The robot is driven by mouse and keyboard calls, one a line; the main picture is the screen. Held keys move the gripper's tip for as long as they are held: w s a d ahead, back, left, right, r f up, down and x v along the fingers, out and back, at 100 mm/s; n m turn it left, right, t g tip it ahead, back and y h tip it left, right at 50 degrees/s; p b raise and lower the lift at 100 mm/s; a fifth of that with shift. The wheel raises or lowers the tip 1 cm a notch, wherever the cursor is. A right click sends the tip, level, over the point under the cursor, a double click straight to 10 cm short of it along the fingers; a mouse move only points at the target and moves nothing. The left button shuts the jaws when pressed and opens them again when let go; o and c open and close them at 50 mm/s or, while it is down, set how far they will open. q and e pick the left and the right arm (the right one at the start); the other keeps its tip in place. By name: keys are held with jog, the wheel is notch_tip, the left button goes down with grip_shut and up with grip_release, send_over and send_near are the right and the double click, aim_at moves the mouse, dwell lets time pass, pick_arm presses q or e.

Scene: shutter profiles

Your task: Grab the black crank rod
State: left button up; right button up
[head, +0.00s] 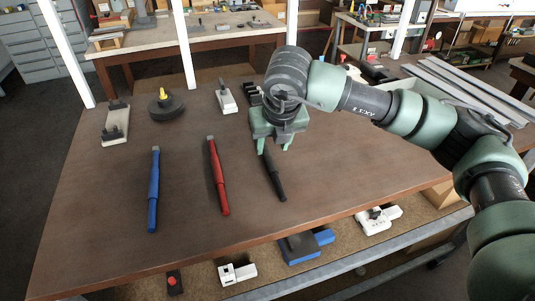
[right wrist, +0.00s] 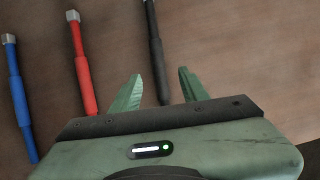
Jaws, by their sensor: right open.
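The black crank rod (head: 273,178) lies on the brown table, below and in line with my right gripper (head: 274,149) in the head view. My right gripper is open and empty, pointing down. The rod's far end is hidden by the gripper in the head view. My left gripper is not in view.
A red rod (head: 218,177) and a blue rod (head: 153,190) lie to the left of the black one. Farther back are a round black base with a yellow top (head: 165,104) and a white fixture (head: 226,97). Long grey profiles (head: 463,88) lie at right. The front table area is clear.

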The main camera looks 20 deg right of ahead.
aim_at(269, 157)
jog(key=p+x, duration=0.2)
jog(key=x, duration=0.1)
jog(key=shift+s+a+f+p, duration=0.1)
jog(key=shift+p, duration=0.2)
jog(key=shift+x, duration=1.25)
pick_arm(q)
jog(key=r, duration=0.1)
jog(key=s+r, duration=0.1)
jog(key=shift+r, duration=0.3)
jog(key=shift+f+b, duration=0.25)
jog(key=shift+b, duration=0.15)
pick_arm(e)
jog(key=shift+f, duration=0.1)
grip_shut()
